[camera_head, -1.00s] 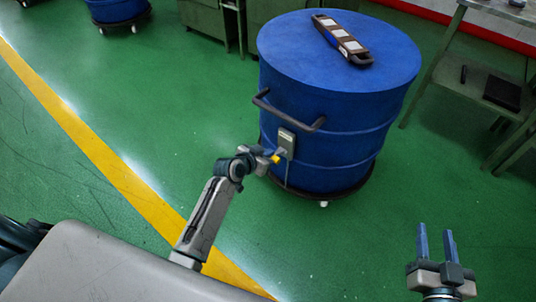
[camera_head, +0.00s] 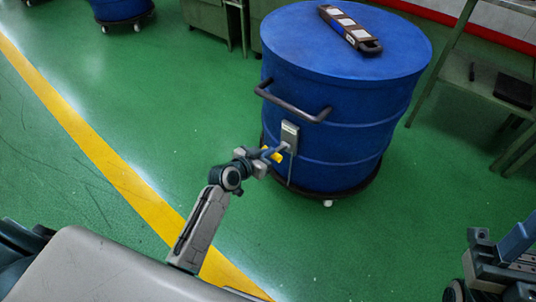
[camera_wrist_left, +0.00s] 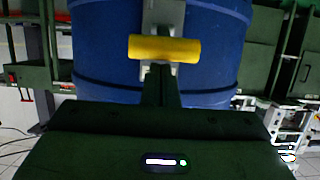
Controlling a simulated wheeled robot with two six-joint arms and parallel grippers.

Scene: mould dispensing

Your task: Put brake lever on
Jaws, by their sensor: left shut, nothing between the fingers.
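The brake lever shows as a yellow handle (camera_head: 278,156) below a grey bracket (camera_head: 290,134) on the side of the blue drum (camera_head: 330,110). In the left wrist view the yellow handle (camera_wrist_left: 164,49) lies level across the picture, in front of the drum. My left gripper (camera_head: 270,153) is shut and empty, with its tips at the handle. In the wrist view its dark fingers (camera_wrist_left: 160,82) end just below the handle; I cannot tell whether they touch. My right gripper (camera_head: 515,245) is partly cut off at the right edge, with one blue finger clear.
The drum has a dark push handle (camera_head: 292,107) and stands on a wheeled base (camera_head: 325,190). A dark device with pale panels (camera_head: 350,28) lies on its lid. A green metal table (camera_head: 480,80) stands at right. The green floor between me and the drum is clear.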

